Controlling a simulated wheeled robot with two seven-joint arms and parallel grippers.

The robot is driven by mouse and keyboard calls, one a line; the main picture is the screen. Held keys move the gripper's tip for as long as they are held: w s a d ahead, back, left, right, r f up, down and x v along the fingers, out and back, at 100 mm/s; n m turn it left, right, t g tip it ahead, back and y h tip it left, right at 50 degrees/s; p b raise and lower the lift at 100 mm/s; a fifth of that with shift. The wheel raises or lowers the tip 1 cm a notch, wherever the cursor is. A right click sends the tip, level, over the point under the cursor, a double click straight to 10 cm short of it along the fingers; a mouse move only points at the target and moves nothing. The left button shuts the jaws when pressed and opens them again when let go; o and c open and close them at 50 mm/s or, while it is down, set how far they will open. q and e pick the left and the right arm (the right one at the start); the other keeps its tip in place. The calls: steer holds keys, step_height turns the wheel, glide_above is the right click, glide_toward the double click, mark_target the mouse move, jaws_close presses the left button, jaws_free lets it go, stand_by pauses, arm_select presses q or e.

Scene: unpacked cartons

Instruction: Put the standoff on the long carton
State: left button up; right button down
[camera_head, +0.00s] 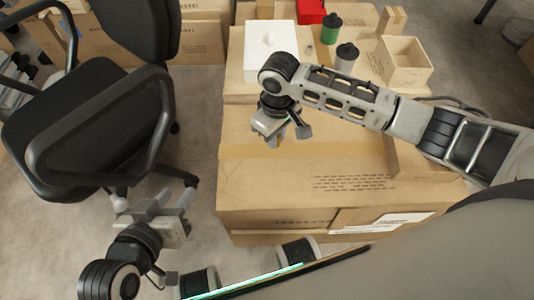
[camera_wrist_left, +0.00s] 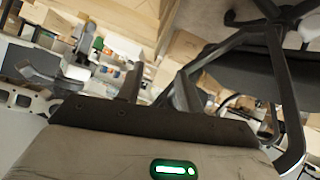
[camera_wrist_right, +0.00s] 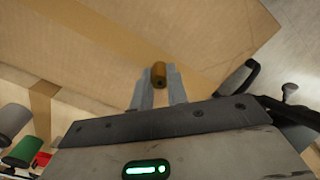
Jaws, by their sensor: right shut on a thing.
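My right gripper (camera_head: 274,137) is over the large brown carton (camera_head: 250,185) in the head view, probably the long carton. In the right wrist view this gripper (camera_wrist_right: 158,88) is shut on a small brass-brown cylinder, the standoff (camera_wrist_right: 159,74), held between its fingertips. The carton top (camera_wrist_right: 120,40) fills much of that view beyond the standoff. I cannot tell the gap between standoff and carton. My left gripper (camera_head: 155,207) is open and empty, left of the carton and near the chair; its spread fingers also show in the left wrist view (camera_wrist_left: 158,90).
An office chair (camera_head: 95,125) stands at the left. Behind the carton are a white box (camera_head: 271,48), a green-lidded cup (camera_head: 331,28), a grey cup with a dark lid (camera_head: 345,58), a red item (camera_head: 311,10) and an open box (camera_head: 404,68). The carton's front-left top is clear.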

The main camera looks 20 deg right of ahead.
mark_target(266, 160)
steer(key=shift+a+f+b, duration=0.3)
steer(key=shift+a+f, duration=0.6)
steer(key=shift+f, duration=0.2)
steer(key=shift+a+f, duration=0.2)
steer(key=shift+f, duration=0.1)
step_height(266, 160, down, 3)
steer(key=shift+a+f+b, duration=0.1)
steer(key=shift+f+b, duration=0.05)
steer(key=shift+b, duration=0.7)
arm_select(q)
steer(key=shift+w+d+r+t+h, duration=0.1)
steer(key=shift+d+r+t+h, duration=0.25)
steer(key=shift+r, duration=0.3)
steer(key=shift+w+d+r+t+h, duration=0.1)
steer(key=shift+d+r+t, duration=0.05)
steer(key=shift+r+t, duration=0.4)
steer(key=shift+s, duration=0.1)
arm_select(e)
steer(key=c, duration=1.4)
jaws_free()
steer(key=shift+f, duration=0.1)
arm_select(q)
steer(key=shift+f, duration=0.25)
steer(key=shift+a, duration=0.1)
